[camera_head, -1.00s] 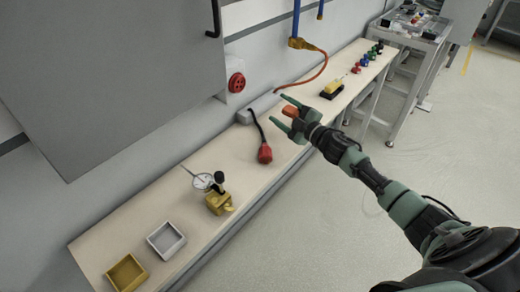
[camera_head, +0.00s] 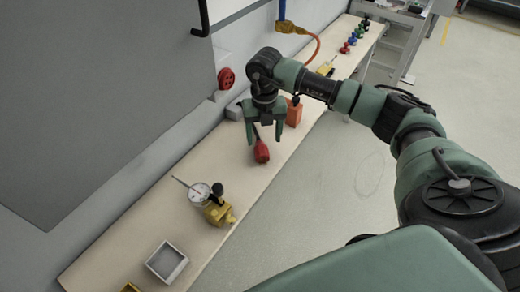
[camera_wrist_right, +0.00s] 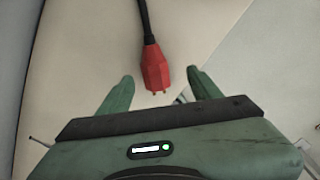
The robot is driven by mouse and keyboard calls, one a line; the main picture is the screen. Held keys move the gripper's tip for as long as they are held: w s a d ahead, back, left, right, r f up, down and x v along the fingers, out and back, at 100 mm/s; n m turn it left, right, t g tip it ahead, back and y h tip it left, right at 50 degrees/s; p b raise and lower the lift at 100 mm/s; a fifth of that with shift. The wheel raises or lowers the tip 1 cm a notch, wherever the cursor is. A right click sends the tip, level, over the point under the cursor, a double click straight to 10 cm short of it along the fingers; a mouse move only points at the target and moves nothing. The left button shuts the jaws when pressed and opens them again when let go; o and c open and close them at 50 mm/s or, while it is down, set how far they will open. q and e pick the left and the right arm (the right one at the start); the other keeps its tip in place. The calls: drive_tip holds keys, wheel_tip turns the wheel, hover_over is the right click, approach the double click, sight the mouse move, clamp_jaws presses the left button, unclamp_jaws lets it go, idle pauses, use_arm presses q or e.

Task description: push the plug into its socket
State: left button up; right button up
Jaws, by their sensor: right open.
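The red plug (camera_head: 261,153) lies on the bench at the end of its dark cable. The red round socket (camera_head: 226,78) is on the wall behind the bench, up and left of the plug. My right gripper (camera_head: 263,138) points down, open, just above the plug. In the right wrist view the plug (camera_wrist_right: 155,69) lies between the two spread green fingers (camera_wrist_right: 160,80), its prongs toward the palm and its cable leading away. The fingers appear clear of it. My left gripper is not in view.
An orange block (camera_head: 293,112) stands on the bench close to the right of my gripper. A dial gauge (camera_head: 200,192) with a yellow base (camera_head: 218,213) and a grey tray (camera_head: 167,262) stand nearer. A grey cabinet (camera_head: 90,90) juts from the wall at left.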

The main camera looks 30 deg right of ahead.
sight(261, 148)
drive_tip(key=f, duration=0.1)
drive_tip(key=f+p, duration=0.1)
drive_tip(key=f, duration=0.2)
drive_tip(key=shift+a+f, duration=0.3)
drive_tip(key=shift+a, duration=0.1)
drive_tip(key=shift+f, duration=0.35)
drive_tip(key=shift+c, duration=0.6)
clamp_jaws()
drive_tip(key=shift+r, duration=0.1)
wheel_tip(261, 148, up, 20)
drive_tip(key=b, duration=0.2)
